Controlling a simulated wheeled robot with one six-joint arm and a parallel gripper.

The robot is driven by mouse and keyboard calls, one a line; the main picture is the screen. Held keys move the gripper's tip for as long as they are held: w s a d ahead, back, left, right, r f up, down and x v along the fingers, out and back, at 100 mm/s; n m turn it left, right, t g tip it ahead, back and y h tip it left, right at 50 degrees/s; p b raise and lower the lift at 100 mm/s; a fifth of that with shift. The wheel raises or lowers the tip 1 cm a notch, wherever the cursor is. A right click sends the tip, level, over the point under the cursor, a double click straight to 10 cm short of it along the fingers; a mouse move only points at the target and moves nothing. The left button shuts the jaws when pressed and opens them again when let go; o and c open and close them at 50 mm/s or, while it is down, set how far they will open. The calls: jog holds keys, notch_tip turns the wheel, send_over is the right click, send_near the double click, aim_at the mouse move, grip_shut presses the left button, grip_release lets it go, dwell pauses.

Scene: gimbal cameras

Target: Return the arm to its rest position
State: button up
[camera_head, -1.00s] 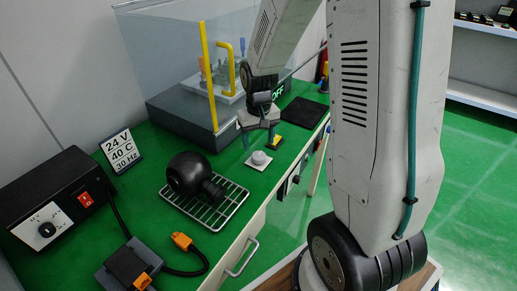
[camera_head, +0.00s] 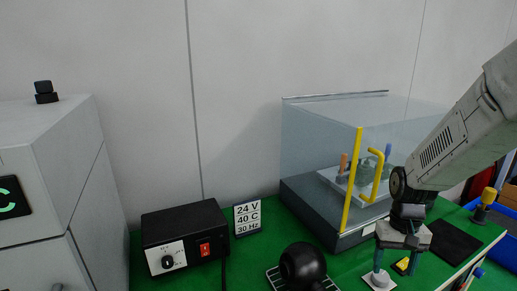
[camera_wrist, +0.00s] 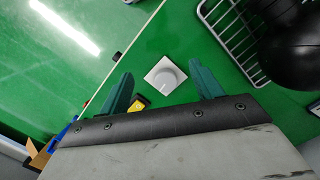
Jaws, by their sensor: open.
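My gripper (camera_head: 396,266) hangs from my arm over the green bench top, pointing down. Its two teal fingers are apart with nothing between them. A white square plate with a round grey knob (camera_head: 379,281) lies on the bench near the left finger. In the wrist view the knob (camera_wrist: 165,78) shows between the open fingers, apart from them as far as I can tell. My arm reaches in from the right edge of the head view.
A glass-sided case (camera_head: 310,207) with a yellow handle (camera_head: 377,178) stands behind my gripper. A black ball-shaped object (camera_head: 302,264) rests on a wire rack (camera_wrist: 221,35). A black control box (camera_head: 185,237) and a sign (camera_head: 247,217) stand left. A yellow-and-black block (camera_wrist: 139,103) lies close by.

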jog(key=s+a+r+n+t, duration=0.1)
jog(key=s+a+r, duration=0.3)
jog(key=s+r, duration=0.4)
jog(key=s+a+r+n+t, duration=0.1)
jog(key=s+a+r, duration=0.3)
jog(key=s+r, duration=0.5)
jog(key=shift+s+a+n+t, duration=0.3)
jog(key=shift+s+a+t, duration=0.05)
jog(key=shift+s+t, duration=0.2)
